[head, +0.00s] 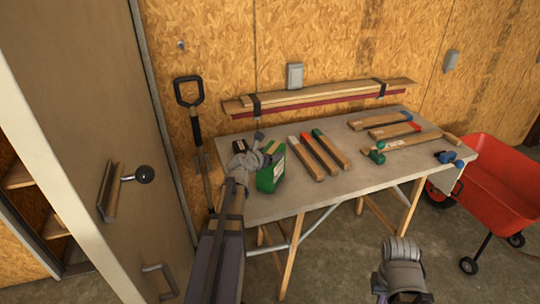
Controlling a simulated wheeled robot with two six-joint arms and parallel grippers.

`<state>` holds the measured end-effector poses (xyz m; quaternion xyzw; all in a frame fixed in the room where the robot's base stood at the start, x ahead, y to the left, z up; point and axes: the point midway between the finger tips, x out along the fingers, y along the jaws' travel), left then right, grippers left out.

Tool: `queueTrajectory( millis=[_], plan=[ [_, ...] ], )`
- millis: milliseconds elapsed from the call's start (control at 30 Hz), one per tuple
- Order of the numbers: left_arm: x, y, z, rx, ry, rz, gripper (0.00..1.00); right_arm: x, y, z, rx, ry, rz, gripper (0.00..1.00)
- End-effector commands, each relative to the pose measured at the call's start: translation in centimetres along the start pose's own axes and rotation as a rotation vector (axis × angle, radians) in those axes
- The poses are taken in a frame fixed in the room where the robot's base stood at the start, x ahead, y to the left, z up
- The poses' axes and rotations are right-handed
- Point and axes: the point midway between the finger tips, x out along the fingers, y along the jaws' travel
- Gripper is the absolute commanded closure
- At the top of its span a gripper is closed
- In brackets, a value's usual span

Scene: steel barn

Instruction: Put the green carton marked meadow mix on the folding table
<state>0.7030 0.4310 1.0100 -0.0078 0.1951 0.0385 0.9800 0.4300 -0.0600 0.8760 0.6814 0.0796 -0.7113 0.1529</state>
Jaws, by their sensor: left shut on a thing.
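The green carton (271,174) is upright at the left end of the folding table (260,206); its marking is too small to read. My left gripper (262,153) is shut on the carton's upper part, coming from the left. I cannot tell whether the carton's base touches the tabletop or is slightly above it. Part of my right arm shows at the lower right, but its fingers are not visible.
Several wooden strips with coloured ends lie on the table, some close right of the carton. A red cart (500,185) stands right, a spade (195,125) leans left, and a door (95,120) stands near my left arm.

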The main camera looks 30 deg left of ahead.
Motion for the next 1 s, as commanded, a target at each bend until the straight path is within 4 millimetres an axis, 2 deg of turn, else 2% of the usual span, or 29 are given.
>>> queueTrajectory(
  millis=[133, 167, 333, 667, 1000],
  plan=[
    [0.2, 0.0, -0.4, -0.001, -0.001, 0.001, 1.00, 0.4, 0.0, 0.0, 0.000, 0.000, 0.000, 1.00],
    [0.1, 0.0, -0.2, 0.000, 0.000, 0.000, 0.19, 0.3, 0.0, 0.0, 0.000, 0.000, 0.000, 1.00],
    [0.1, 0.0, -0.2, 0.000, 0.000, 0.000, 0.00, 0.2, 0.0, 0.0, 0.000, 0.000, 0.000, 1.00],
    [-0.2, 0.0, 0.2, 0.000, 0.000, 0.000, 0.00, -0.3, 0.0, 0.0, 0.000, 0.000, 0.000, 1.00],
    [-7.1, -0.1, 0.2, -0.001, 0.000, 0.002, 0.00, -2.9, 0.3, 0.2, 0.000, 0.000, 0.000, 1.00]
  ],
)
